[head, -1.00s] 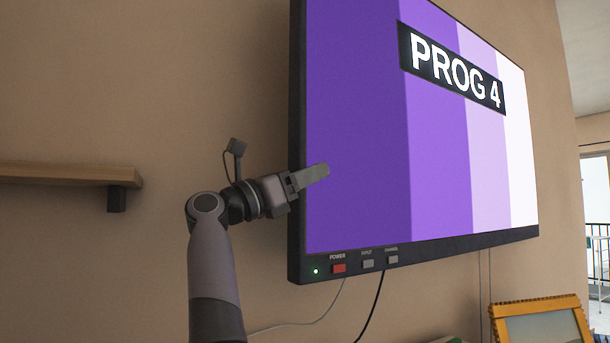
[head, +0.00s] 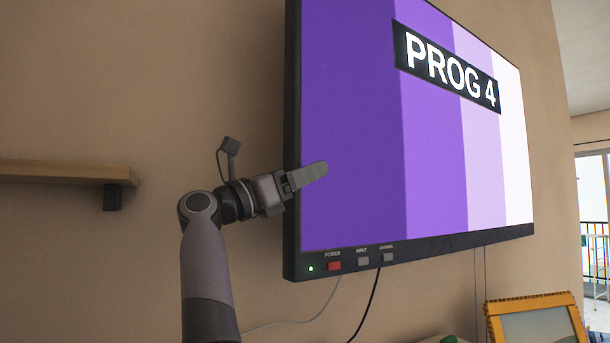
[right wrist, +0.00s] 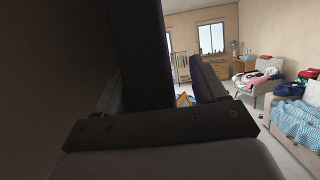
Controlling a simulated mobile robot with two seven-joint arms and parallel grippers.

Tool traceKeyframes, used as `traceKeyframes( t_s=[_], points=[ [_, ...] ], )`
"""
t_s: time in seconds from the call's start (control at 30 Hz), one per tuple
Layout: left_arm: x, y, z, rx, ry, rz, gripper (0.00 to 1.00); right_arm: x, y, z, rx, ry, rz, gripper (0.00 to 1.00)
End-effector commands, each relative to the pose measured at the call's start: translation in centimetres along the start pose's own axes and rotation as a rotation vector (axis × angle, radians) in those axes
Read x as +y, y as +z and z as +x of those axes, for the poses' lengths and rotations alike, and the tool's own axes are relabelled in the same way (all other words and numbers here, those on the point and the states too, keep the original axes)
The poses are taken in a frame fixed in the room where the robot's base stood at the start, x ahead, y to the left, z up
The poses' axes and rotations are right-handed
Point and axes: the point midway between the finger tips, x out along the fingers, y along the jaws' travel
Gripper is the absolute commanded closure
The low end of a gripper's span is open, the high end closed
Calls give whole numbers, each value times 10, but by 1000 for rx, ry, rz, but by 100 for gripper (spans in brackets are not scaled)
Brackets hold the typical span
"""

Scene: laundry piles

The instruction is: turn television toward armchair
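The television (head: 345,130) is mounted on the wall in the head view, its purple striped screen showing "PROG 4". My right gripper (head: 305,178) is at its left edge, with one finger in front of the screen; the other is hidden behind the edge. In the right wrist view the television's dark edge (right wrist: 148,50) stands between my two fingers (right wrist: 160,90). A gap shows between the edge and the right-hand finger, so the gripper looks open around it. An armchair (right wrist: 246,86) with clothes on it stands across the room. My left gripper is not in view.
A wooden shelf (head: 65,172) juts from the wall at left. Cables hang below the television. A yellow picture frame (head: 535,320) stands at lower right. In the right wrist view, a sofa with a blue blanket (right wrist: 298,122) is at right, with open floor before it.

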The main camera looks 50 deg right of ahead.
Motion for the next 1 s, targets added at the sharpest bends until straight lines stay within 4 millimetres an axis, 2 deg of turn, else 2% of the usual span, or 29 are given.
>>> traceKeyframes(
  t_s=[0.2, 0.4, 1.0],
  points=[
    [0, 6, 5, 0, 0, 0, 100, 1, -2, -39, -1, 4, -2, 30],
    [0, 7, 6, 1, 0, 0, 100, 0, -2, -60, 0, 1, -2, 30],
    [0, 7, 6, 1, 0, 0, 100, 0, -1, -63, 1, 0, -2, 30]
  ],
)
